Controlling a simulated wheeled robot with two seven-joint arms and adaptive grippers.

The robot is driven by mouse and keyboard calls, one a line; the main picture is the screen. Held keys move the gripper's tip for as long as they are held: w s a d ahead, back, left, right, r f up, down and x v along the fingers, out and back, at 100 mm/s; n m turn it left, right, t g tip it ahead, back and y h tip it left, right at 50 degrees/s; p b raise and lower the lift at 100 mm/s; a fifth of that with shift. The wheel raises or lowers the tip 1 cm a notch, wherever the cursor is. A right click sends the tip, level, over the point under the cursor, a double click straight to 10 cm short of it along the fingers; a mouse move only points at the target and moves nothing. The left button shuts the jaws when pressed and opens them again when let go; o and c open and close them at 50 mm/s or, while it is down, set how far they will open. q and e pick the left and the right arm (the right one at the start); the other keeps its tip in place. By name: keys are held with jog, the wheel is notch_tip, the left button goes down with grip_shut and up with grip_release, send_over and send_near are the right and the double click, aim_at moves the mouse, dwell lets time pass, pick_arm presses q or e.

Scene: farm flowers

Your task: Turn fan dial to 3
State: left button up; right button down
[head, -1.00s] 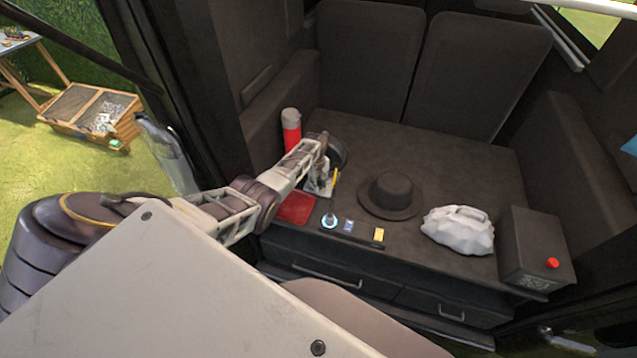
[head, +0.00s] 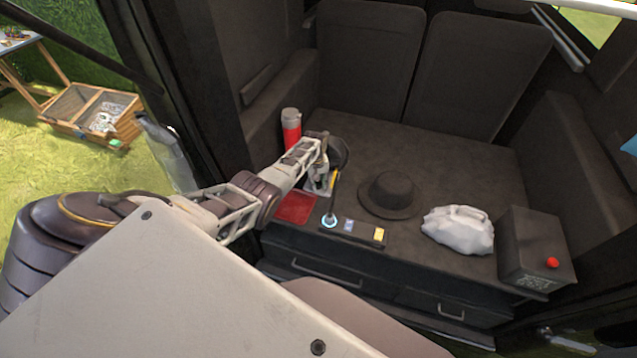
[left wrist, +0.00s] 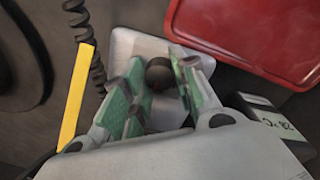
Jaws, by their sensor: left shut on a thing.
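In the left wrist view, a dark round knob (left wrist: 158,70), which looks like the fan dial, sits on a pale box-like base (left wrist: 125,44). My left gripper (left wrist: 160,88) points down at it, with its green-padded fingers on either side of the knob, shut on it. In the head view my left gripper (head: 320,183) is low over the counter beside a dark round thing (head: 343,153), perhaps the fan head, and partly hides the base. Any numbers on the dial cannot be read. My right gripper is not in view.
A red tray (head: 296,208) lies beside the gripper, with a red and grey bottle (head: 291,130) behind. A yellow strip (left wrist: 77,95) and coiled cord are close to the fingers. A dark hat (head: 388,194), crumpled white bag (head: 458,230) and black box (head: 535,245) stand to the right.

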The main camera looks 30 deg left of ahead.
aim_at(317, 184)
pick_arm(q)
jog(key=o, duration=1.1)
jog(key=shift+c, duration=0.2)
jog(key=shift+r, duration=0.15)
notch_tip(317, 184, up, 12)
jog(key=shift+s+a+f, duration=0.2)
jog(key=shift+s+a, duration=0.05)
dwell(0.4)
